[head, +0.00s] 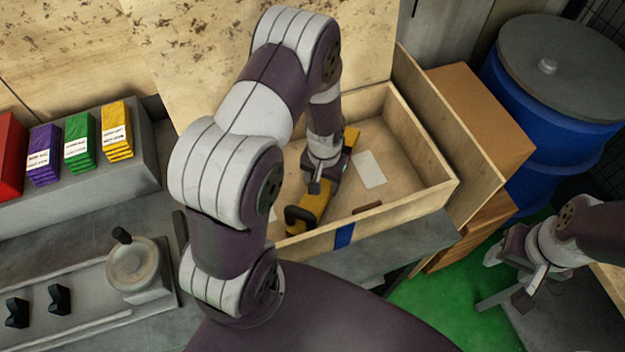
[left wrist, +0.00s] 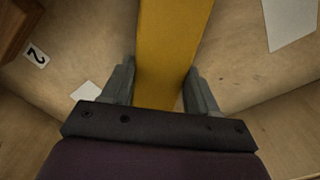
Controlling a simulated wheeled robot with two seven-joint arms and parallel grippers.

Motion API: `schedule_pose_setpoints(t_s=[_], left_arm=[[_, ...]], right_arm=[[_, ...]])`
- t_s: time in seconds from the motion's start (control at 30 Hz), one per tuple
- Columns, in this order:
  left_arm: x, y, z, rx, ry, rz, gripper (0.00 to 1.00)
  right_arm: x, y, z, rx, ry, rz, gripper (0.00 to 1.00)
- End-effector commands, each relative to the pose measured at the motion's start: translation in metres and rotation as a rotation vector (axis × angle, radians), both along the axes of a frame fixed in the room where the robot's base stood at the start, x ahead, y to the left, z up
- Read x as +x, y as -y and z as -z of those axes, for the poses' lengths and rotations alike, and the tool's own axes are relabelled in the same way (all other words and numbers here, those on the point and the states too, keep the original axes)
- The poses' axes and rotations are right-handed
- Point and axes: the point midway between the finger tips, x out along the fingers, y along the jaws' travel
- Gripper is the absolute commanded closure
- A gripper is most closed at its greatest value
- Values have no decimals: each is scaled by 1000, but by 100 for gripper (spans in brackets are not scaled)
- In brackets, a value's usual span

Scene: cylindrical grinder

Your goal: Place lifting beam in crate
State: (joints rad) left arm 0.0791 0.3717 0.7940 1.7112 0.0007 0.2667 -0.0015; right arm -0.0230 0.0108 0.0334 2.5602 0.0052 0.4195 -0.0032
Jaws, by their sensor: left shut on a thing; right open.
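The yellow lifting beam (head: 312,205) is inside the open wooden crate (head: 398,215), lying lengthwise from the near left toward the far right. A dark handle-like end shows at its near left. My left gripper (head: 318,185) reaches down into the crate and is shut on the beam's middle. In the left wrist view, the beam (left wrist: 168,50) passes between the two fingers of the left gripper (left wrist: 160,88). Whether the beam rests on the crate floor is hard to tell. My right gripper (head: 505,285) is open and empty at the right, outside the crate.
A blue drum (head: 545,125) and brown boxes (head: 485,115) stand right of the crate. Colored packs (head: 80,150) sit on a grey ledge at the left, above a machine with a handwheel (head: 135,265). White paper (head: 369,169) lies in the crate.

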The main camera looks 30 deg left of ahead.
Motion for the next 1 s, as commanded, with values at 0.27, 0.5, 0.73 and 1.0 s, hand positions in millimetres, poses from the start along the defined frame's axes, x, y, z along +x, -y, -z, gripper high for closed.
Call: schedule_pose_setpoints(t_s=[0.27, 0.5, 0.73, 1.0], left_arm=[[-14, -21, 8, 0, 1, 1, 100], [-13, -21, 10, 0, 2, 0, 100], [-14, -21, 14, 0, 1, 0, 15], [-14, -21, 13, 0, 1, 0, 15]], right_arm=[[0, 0, -16, 0, 1, 0, 44], [0, 0, -15, 0, 0, 0, 44], [0, 0, -13, 0, 0, 0, 44], [0, 0, -13, 0, 0, 0, 44]])
